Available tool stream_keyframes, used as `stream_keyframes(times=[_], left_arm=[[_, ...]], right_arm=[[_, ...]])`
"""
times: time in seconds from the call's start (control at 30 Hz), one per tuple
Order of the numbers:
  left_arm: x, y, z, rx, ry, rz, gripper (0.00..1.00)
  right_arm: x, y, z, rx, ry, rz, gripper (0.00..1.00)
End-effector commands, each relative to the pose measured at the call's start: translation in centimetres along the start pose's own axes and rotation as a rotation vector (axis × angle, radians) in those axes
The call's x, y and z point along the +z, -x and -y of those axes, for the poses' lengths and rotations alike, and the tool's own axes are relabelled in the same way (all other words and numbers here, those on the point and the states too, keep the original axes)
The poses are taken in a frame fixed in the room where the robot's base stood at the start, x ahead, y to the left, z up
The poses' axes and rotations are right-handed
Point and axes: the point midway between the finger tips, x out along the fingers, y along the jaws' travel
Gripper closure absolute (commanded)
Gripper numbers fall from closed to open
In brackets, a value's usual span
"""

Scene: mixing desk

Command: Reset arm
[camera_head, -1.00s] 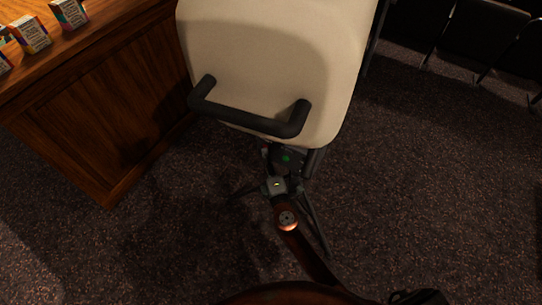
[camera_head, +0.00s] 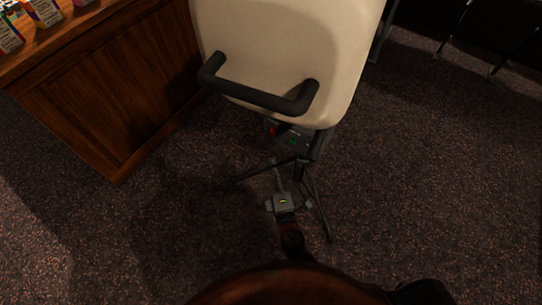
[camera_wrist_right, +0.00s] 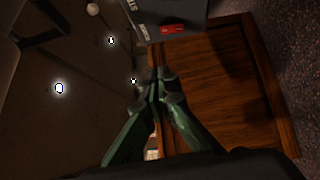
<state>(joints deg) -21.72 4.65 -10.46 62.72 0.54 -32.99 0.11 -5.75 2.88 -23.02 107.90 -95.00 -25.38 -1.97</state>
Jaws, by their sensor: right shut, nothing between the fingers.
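My right gripper (camera_head: 277,170) is low in the middle of the head view, below a large cream panel (camera_head: 285,40) with a black bar handle (camera_head: 260,97). Its fingers point up the picture, near thin dark stand legs (camera_head: 318,205). In the right wrist view the green-lit fingers of my right gripper (camera_wrist_right: 158,78) meet at their tips. They are shut with nothing between them. My left gripper does not show.
A wooden desk (camera_head: 110,95) with small boxes (camera_head: 45,12) on top stands at the left; its wood panel also fills the right of the wrist view (camera_wrist_right: 220,85). A dark box with a red switch (camera_wrist_right: 172,28) is beyond the fingertips. Carpet (camera_head: 440,180) is clear at the right.

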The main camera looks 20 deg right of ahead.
Motion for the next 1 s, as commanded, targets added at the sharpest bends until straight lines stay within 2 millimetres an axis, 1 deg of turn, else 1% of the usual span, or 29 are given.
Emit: stream_keyframes(times=[0.1,0.33,0.53,0.6,0.67,0.73,0.77,0.87,0.9,0.97,1.0], left_arm=[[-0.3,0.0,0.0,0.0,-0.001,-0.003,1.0],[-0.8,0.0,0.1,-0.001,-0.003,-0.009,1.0],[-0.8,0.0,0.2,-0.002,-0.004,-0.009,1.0],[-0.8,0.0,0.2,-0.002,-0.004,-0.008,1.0],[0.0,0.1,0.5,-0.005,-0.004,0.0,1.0],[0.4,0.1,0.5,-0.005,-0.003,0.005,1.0],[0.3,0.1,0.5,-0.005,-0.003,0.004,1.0],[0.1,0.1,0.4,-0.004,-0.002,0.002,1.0],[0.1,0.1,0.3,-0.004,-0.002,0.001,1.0],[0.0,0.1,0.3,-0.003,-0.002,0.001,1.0],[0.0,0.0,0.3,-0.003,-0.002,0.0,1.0]], right_arm=[[0.1,0.4,0.0,-0.001,0.0,0.001,1.0],[0.2,0.5,0.0,0.0,0.0,0.002,1.0],[0.2,0.5,0.0,-0.001,0.0,0.003,1.0],[0.2,0.5,0.0,0.0,0.0,0.003,1.0],[0.2,0.5,0.1,-0.003,-0.001,0.003,1.0],[0.5,0.5,0.9,-0.021,-0.011,0.006,1.0],[0.7,0.5,1.6,-0.035,-0.019,0.009,1.0],[1.9,0.7,5.7,-0.121,-0.069,0.027,1.0],[2.6,1.0,8.1,-0.17,-0.099,0.04,1.0],[3.9,1.6,12.0,-0.251,-0.15,0.064,1.0],[4.7,2.3,14.7,-0.309,-0.187,0.084,1.0]])
